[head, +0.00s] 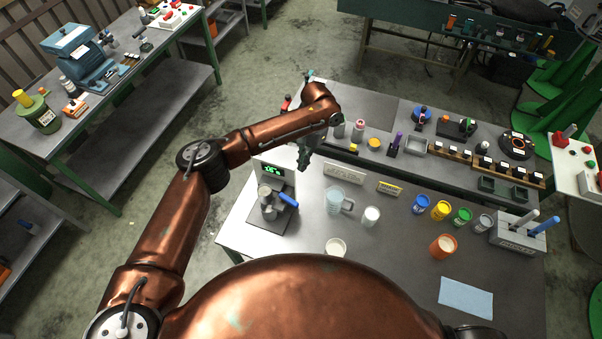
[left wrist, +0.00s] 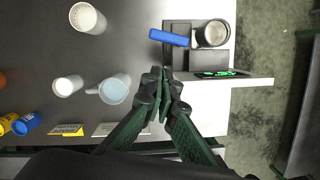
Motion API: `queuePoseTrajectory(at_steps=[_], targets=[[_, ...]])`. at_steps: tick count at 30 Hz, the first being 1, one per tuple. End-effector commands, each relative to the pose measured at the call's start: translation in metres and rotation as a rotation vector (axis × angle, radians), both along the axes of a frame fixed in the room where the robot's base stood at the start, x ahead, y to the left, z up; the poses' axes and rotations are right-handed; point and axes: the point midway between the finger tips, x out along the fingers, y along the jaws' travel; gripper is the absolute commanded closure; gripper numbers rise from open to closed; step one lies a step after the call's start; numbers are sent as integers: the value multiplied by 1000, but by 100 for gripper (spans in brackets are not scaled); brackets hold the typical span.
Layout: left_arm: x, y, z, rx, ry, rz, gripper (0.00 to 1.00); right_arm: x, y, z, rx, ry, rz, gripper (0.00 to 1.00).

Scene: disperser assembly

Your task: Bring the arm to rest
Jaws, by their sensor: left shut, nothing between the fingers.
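My left arm (head: 180,215) is copper coloured and reaches in from the left, out over the bench. Its left gripper (head: 304,160) points down above the bench, between the scale and the clear mug. In the left wrist view the dark green fingers (left wrist: 160,85) meet at their tips, with nothing between them. The fingers appear above the bench, apart from the things on it. My right gripper is in neither view.
A scale (head: 272,170) with a blue-handled vessel (head: 270,205) stands left of a clear mug (head: 335,200). White cups (head: 371,216), coloured jars (head: 440,210), an orange cup (head: 443,246) and a tube rack (head: 517,235) stand rightward. The front right holds a blue cloth (head: 466,297).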

Motion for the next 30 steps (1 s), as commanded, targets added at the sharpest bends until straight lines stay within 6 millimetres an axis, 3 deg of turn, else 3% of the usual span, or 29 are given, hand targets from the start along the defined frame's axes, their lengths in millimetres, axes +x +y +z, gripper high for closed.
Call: queuePoseTrajectory(at_steps=[7, 18, 22, 30], targets=[[5, -4, 34, 0, -1, 3, 100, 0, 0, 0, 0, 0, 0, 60], [4, -5, 37, -3, 2, 0, 100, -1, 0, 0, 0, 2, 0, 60], [-9, -10, 11, -38, 19, -30, 100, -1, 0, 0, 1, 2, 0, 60], [-72, -31, -79, -255, 22, -115, 100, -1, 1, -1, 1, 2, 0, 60]])
